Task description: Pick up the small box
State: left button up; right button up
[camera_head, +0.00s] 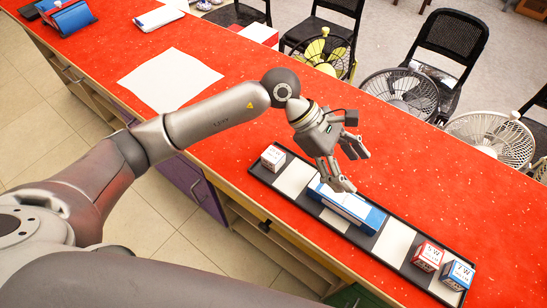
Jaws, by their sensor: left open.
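Several boxes stand on a long black tray (271,183) on the red counter. A small white box (273,158) with red print stands at the tray's left end. A small red-and-white box (428,257) and a small blue-and-white box (457,275) stand side by side at its right end. A larger long blue-and-white box (348,208) lies mid-tray. I cannot tell which small box the task names. My left gripper (355,173) is open and empty, above the long box's far side, its fingers pointing down and right. One finger overlaps that box in the picture. My right gripper is out of view.
White pads (394,243) lie on the tray between the boxes. A white sheet (170,78) and a white folder (158,18) lie on the counter (440,190). Black chairs (447,50) and several fans (400,92) stand beyond it. The counter right of the tray is clear.

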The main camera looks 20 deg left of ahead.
pick_arm(q)
jog(key=w+a+f+m+t+y, duration=0.1)
jog(key=w+a+f+y, duration=0.15)
jog(key=a, duration=0.25)
jog(key=w+a+f+y, duration=0.1)
jog(key=w+a+y, duration=0.1)
jog(key=a+y, duration=0.15)
jog(key=y, duration=0.3)
send_near(274, 154)
jog(key=shift+s+d+m, duration=0.25)
jog(key=shift+m, duration=0.05)
notch_tip(274, 154, down, 5)
jog(key=shift+f+p, duration=0.1)
jog(key=shift+p, duration=0.7)
jog(key=shift+a+f+p, duration=0.1)
jog(key=shift+f+p, duration=0.15)
jog(key=shift+p, duration=0.05)
notch_tip(274, 154, down, 3)
jog(key=shift+w+a+f+p, duration=0.15)
jog(key=shift+f+p, duration=0.1)
jog(key=shift+p, duration=0.6)
jog(key=shift+f, duration=0.55)
jog(key=c, duration=1.1)
